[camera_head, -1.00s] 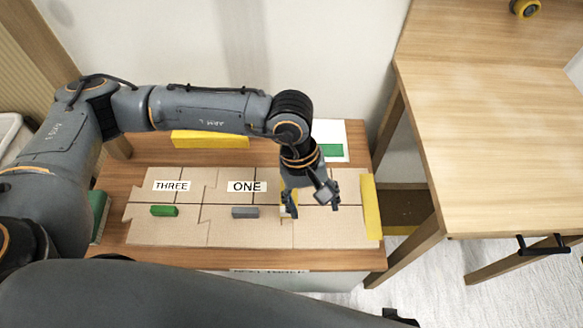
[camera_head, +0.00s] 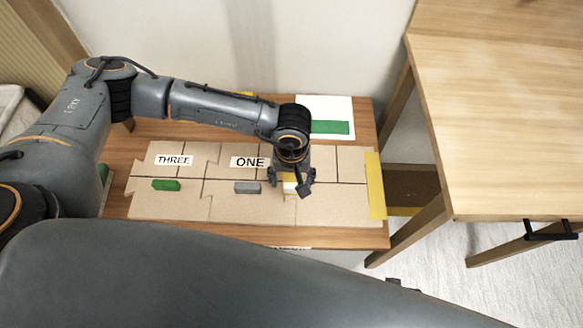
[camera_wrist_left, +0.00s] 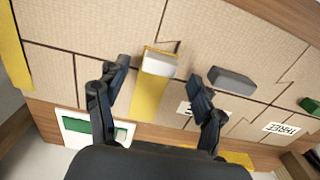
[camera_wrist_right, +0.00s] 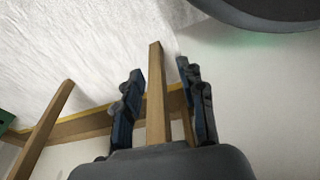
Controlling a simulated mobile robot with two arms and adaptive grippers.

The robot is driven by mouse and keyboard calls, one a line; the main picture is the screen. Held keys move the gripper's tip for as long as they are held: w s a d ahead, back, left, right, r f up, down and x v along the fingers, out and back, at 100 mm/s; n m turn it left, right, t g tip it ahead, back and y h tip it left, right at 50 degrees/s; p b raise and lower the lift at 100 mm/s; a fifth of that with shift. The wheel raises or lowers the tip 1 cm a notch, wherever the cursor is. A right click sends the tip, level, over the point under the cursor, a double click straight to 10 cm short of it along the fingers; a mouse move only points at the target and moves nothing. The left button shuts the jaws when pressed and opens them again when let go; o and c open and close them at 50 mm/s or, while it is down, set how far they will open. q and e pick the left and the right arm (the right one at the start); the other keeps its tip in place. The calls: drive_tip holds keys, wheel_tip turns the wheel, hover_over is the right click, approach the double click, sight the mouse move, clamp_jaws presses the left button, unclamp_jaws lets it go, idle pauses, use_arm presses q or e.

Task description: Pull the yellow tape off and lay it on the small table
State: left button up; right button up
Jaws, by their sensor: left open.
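A short yellow tape strip (camera_wrist_left: 150,97) with a pale block (camera_wrist_left: 161,65) at one end lies on the cardboard-coloured panels (camera_head: 235,208). My left gripper (camera_head: 295,184) is open right over it. In the left wrist view, the fingers stand on either side of this strip, apart from each other. Contact with it cannot be told.
Grey (camera_head: 247,187) and green (camera_head: 166,185) blocks lie on the panels, near the labels ONE (camera_head: 247,162) and THREE (camera_head: 173,160). A white sheet with a green bar (camera_head: 330,127) lies at the back right. A taller wooden table (camera_head: 490,120) stands right, its visible top bare.

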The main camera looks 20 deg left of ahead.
use_arm(q)
drive_tip(key=shift+f, duration=1.15)
use_arm(e)
drive_tip(key=shift+w+r, duration=0.25)
drive_tip(key=shift+r, duration=0.2)
use_arm(q)
drive_tip(key=c, duration=1.2)
drive_tip(key=o, duration=0.3)
drive_tip(key=c, duration=0.5)
drive_tip(key=shift+w+r, duration=0.1)
drive_tip(key=shift+r, duration=0.35)
drive_tip(key=shift+r+p, duration=0.45)
drive_tip(key=shift+r, duration=0.1)
use_arm(e)
drive_tip(key=s+f, duration=0.2)
drive_tip(key=f, duration=0.1)
drive_tip(key=shift+s+d+f, duration=0.15)
drive_tip(key=shift+s, duration=0.1)
